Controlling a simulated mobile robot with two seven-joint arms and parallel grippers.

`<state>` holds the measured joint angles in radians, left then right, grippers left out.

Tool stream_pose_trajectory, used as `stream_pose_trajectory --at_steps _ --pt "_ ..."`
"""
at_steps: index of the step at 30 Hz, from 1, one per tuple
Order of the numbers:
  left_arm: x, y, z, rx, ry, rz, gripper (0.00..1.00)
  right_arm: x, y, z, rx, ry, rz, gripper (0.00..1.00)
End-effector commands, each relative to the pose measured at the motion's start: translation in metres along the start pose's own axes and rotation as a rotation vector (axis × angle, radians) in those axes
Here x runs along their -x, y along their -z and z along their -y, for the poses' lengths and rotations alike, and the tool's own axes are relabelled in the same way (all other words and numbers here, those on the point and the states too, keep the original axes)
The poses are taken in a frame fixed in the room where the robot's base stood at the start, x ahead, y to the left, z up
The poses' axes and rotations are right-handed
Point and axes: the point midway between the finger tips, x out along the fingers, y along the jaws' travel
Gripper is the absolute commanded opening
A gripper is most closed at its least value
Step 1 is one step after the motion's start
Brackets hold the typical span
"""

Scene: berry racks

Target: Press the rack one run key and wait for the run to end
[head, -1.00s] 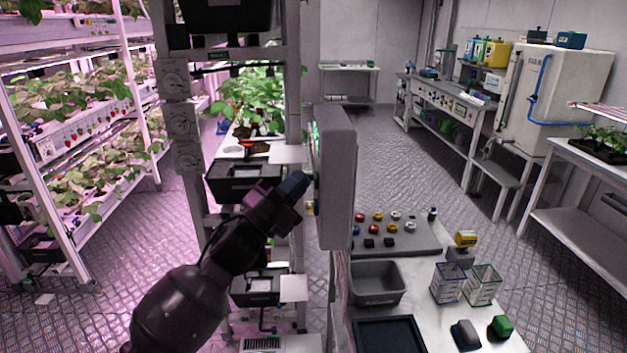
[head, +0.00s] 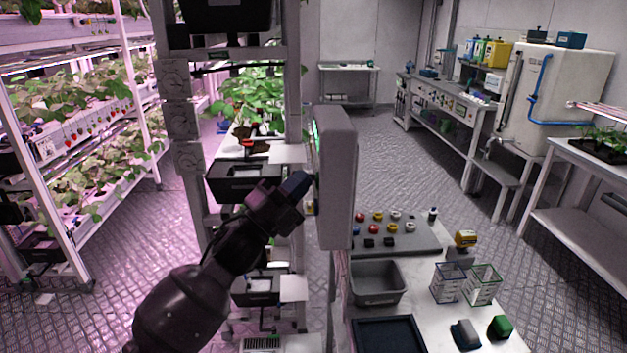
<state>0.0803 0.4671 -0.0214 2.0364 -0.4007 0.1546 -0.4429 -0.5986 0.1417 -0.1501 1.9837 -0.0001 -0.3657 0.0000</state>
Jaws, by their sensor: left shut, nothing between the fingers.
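A grey control box (head: 338,180) stands on edge in the middle of the head view. Its left face, with a green glow near the top, is seen almost edge-on, so I cannot make out any run key. My left gripper (head: 306,178) is shut and empty, its tip close against that left face. I cannot tell whether it touches. The rack (head: 292,90) with grey posts and black trays stands just left of the box. My right gripper is not in view.
Right of the box, a bench (head: 440,330) holds a grey bin (head: 377,297), a board of colored knobs (head: 400,240), two wire baskets and small blocks. Plant shelves (head: 75,130) stand at left. The floor at middle right (head: 385,160) is clear.

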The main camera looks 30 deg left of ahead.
Motion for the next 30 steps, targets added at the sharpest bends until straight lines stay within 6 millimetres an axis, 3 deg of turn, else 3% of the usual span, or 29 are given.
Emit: stream_pose_trajectory --at_steps 30 --pt "0.024 -0.018 0.018 -0.003 -0.001 0.001 0.0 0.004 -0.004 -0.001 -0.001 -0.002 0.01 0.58"
